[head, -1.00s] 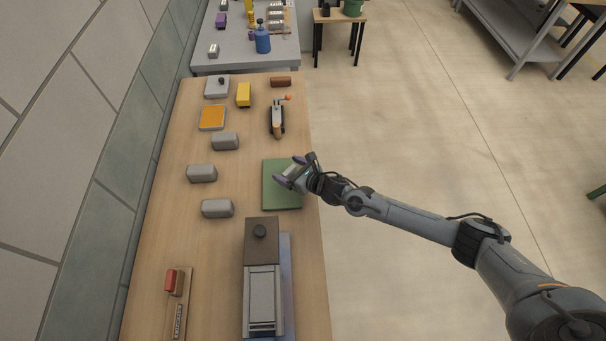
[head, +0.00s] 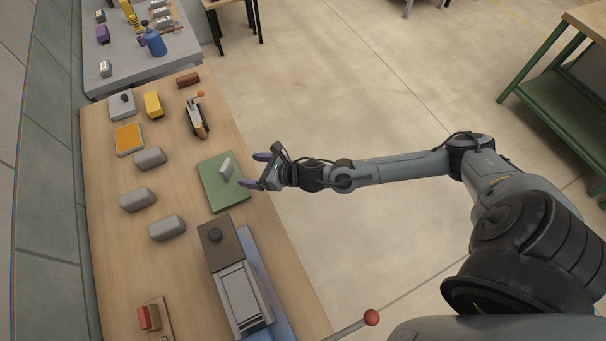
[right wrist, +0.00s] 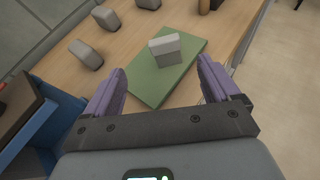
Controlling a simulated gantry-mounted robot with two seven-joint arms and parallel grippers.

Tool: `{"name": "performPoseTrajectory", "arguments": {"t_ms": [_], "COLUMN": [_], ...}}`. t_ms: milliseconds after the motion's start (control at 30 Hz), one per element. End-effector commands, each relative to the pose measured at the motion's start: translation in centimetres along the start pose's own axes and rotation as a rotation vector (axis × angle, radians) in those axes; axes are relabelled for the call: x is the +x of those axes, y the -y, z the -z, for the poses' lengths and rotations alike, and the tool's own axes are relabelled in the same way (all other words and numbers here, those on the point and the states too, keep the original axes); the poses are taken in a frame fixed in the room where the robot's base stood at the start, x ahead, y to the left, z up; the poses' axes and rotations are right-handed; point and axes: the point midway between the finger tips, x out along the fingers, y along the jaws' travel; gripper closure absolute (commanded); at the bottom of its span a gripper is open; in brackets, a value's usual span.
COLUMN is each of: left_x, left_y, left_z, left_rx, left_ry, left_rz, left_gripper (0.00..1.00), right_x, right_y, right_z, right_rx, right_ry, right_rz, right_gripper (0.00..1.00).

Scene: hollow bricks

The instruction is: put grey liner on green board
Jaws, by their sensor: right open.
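The green board (head: 212,190) lies flat on the wooden bench near its right edge; it also shows in the right wrist view (right wrist: 150,85). A small grey block, apparently the grey liner (head: 227,168), stands on the board; it is larger in the right wrist view (right wrist: 165,48). My right gripper (head: 258,169) is open and empty, just right of the liner and apart from it. In the right wrist view its purple fingers (right wrist: 163,72) are spread, with the liner beyond their tips. My left gripper is not in view.
Several grey rounded bricks (head: 138,199) lie left of the board. A dark-topped machine (head: 222,246) stands in front of it. An orange-topped tray (head: 129,138), a yellow block (head: 153,104) and a tool with an orange knob (head: 197,117) are farther back. Open floor lies right.

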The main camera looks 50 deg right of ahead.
Motion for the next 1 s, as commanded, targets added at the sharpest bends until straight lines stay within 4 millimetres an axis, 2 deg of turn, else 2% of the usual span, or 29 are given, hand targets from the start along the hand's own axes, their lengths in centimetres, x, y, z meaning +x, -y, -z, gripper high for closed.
{"name": "performPoseTrajectory", "arguments": {"t_ms": [167, 267, 400, 600, 700, 833, 1000], "left_x": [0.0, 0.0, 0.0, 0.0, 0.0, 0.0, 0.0], "left_y": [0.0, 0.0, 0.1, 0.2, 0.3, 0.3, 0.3], "left_z": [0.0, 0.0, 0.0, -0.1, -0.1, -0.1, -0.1], "left_rx": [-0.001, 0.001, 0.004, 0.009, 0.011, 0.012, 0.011], "left_ry": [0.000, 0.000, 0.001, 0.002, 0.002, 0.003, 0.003], "left_rz": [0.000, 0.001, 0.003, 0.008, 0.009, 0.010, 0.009], "left_gripper": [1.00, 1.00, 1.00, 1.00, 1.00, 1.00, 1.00], "right_x": [-0.6, -1.7, -4.8, -11.0, -14.3, -18.0, -20.9], "right_y": [-4.7, -7.6, -10.6, -11.5, -11.2, -10.9, -10.7], "right_z": [1.1, 1.7, 2.8, 5.1, 6.4, 7.8, 8.8], "right_rx": [0.390, 0.754, 1.355, 2.142, 2.436, 2.695, 2.853], "right_ry": [-0.049, -0.092, -0.141, -0.101, -0.023, 0.110, 0.245], "right_rz": [0.033, 0.097, 0.262, 0.637, 0.843, 1.081, 1.268], "right_gripper": [0.11, 0.11, 0.11, 0.11, 0.11, 0.11, 0.11]}}
